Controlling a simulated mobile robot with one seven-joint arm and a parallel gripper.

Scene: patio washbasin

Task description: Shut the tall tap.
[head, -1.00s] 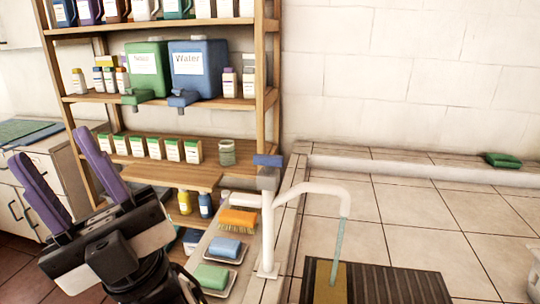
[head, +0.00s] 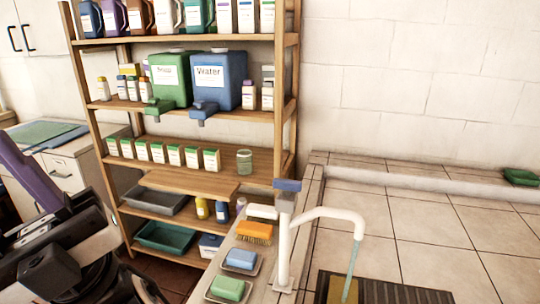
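The tall white tap (head: 284,240) stands upright at the basin's left edge, with its spout (head: 330,213) arching to the right. A blue lever handle (head: 288,185) sits on its top. My gripper (head: 28,190) is at the far left, well apart from the tap. One purple finger shows there, and the other is cut off or hidden, so its opening cannot be told.
Soap bars in dishes (head: 241,259) and an orange brush (head: 254,231) lie on the ledge left of the tap. Behind stands a wooden shelf (head: 190,128) with green and blue dispensers, bottles and boxes. A green item (head: 520,177) lies on the tiled ledge at right.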

